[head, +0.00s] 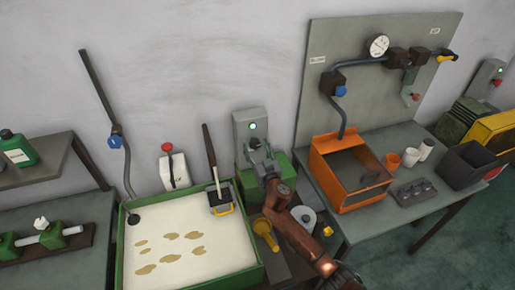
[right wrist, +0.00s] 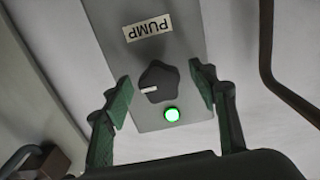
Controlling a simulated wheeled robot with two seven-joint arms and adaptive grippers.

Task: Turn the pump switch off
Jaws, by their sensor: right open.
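The pump switch is a dark rotary knob (right wrist: 158,82) with a white pointer mark, on a grey box (right wrist: 190,45) labelled PUMP. A green lamp (right wrist: 172,114) on the box is lit. In the right wrist view my right gripper (right wrist: 160,90) is open, with its green-padded fingers on either side of the knob and gaps on both sides. In the head view the grey box (head: 240,119) stands against the wall, and my right gripper (head: 259,146) is in front of it, hiding the knob. My left gripper is not in view.
A green-rimmed tray (head: 263,275) with stained pale liquid stands left of my right arm. An orange bin (head: 366,197) and a grey panel with pipes (head: 310,98) are to the right. A dark bent pipe (right wrist: 268,60) runs right of the box in the wrist view.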

